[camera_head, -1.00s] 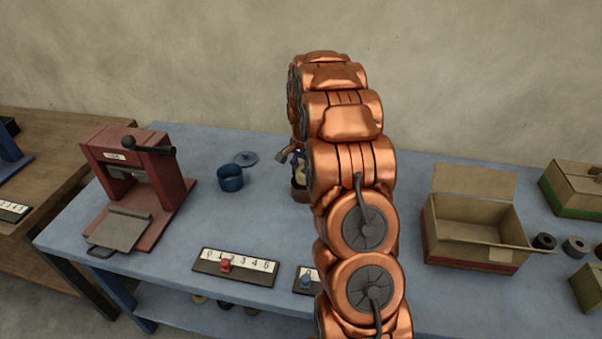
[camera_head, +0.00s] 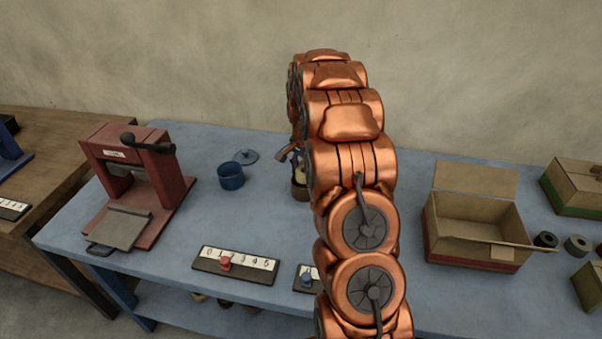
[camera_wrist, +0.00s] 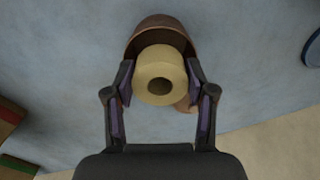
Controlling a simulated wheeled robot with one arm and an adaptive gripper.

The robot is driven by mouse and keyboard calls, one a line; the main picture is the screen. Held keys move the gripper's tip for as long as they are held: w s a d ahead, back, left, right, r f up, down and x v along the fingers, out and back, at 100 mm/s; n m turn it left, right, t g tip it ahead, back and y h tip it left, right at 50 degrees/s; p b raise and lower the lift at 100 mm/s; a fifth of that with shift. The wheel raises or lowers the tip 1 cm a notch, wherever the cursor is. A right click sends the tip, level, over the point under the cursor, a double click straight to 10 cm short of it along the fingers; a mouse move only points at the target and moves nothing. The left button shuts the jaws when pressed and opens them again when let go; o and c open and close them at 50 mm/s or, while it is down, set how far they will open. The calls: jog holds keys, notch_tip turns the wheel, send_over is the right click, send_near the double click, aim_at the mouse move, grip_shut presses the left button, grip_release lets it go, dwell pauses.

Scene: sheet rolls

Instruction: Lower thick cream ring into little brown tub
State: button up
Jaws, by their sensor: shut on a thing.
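The thick cream ring (camera_wrist: 160,75) is between the two fingers of my gripper (camera_wrist: 160,88) in the wrist view, its hole facing the camera. My gripper is shut on the ring. The little brown tub (camera_wrist: 158,27) shows behind the ring, its rim curving around the ring's far side. In the head view the tub (camera_head: 300,193) stands on the blue table, partly hidden by my arm. A sliver of the cream ring (camera_head: 300,174) shows at the tub's mouth. How deep the ring sits in the tub I cannot tell.
A blue tub (camera_head: 231,177) and a blue lid (camera_head: 246,156) lie left of the brown tub. A red press (camera_head: 140,185) stands further left. Number boards (camera_head: 235,265) lie in front. An open cardboard box (camera_head: 473,240) and dark rolls (camera_head: 545,240) are at right.

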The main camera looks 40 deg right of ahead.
jog(key=shift+f+b, duration=0.3)
jog(key=shift+f, duration=0.35)
jog(key=o, duration=1.3)
jog(key=shift+c, duration=0.2)
jog(key=o, duration=0.3)
jog(key=shift+r, duration=0.1)
jog(key=shift+r, duration=3.9)
